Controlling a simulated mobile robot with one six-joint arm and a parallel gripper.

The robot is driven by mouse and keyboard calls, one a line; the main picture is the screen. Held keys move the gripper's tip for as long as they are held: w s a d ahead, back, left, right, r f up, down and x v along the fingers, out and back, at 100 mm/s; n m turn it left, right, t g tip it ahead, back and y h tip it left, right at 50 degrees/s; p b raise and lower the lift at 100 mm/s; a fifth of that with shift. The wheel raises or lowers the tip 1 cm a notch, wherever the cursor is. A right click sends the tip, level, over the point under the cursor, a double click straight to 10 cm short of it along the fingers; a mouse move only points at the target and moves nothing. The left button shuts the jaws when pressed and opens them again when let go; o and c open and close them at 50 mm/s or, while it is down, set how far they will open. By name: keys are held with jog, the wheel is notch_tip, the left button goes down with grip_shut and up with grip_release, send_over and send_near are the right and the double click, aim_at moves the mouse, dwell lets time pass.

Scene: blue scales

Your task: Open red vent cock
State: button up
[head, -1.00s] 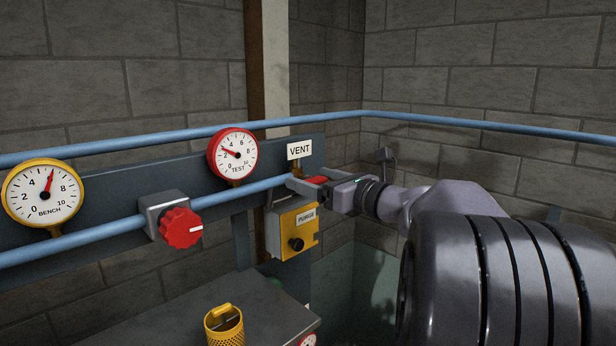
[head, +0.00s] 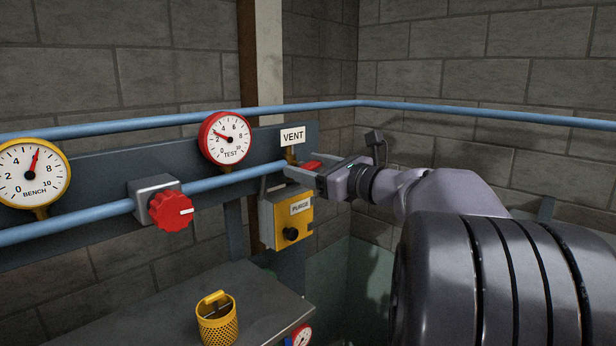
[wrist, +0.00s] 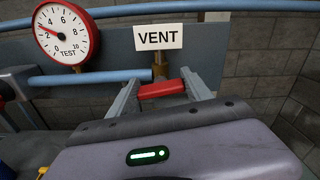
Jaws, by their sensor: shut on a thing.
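The red vent cock handle (head: 311,165) is on the blue pipe just below the white VENT sign (head: 293,136). In the wrist view, the red handle (wrist: 163,89) lies crosswise between the two grey fingers, below the brass fitting (wrist: 160,68). My gripper (head: 299,168) comes in from the right and is shut on the handle, with a finger at each end of it. It also shows in the wrist view (wrist: 161,86). The red TEST gauge (head: 226,138) to the left has its needle near 2. The handle's pivot is partly hidden.
A yellow PURGE box (head: 287,219) hangs just below my gripper. A red knob (head: 170,210) and the yellow BENCH gauge (head: 33,174) are farther left. A yellow perforated cup (head: 217,320) stands on the grey bench (head: 180,300). A blue pipe (head: 450,108) runs above my arm.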

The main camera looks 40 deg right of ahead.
jog(key=n+b, duration=0.3)
jog(key=b, duration=0.2)
jog(key=shift+a+f+n, duration=0.1)
jog(key=shift+f+n, duration=0.25)
jog(key=shift+n, duration=0.05)
jog(key=n+b, duration=0.4)
jog(key=b, duration=0.1)
jog(key=shift+n, duration=0.3)
jog(key=n+b, duration=0.4)
jog(key=shift+b, duration=0.3)
jog(key=shift+a+n+b, duration=0.1)
jog(key=shift+n+b, duration=1.1)
jog(key=shift+n, duration=0.5)
jog(key=o, duration=1.4)
jog(key=shift+r, duration=0.1)
jog(key=shift+c, duration=0.2)
jog(key=shift+s, duration=0.15)
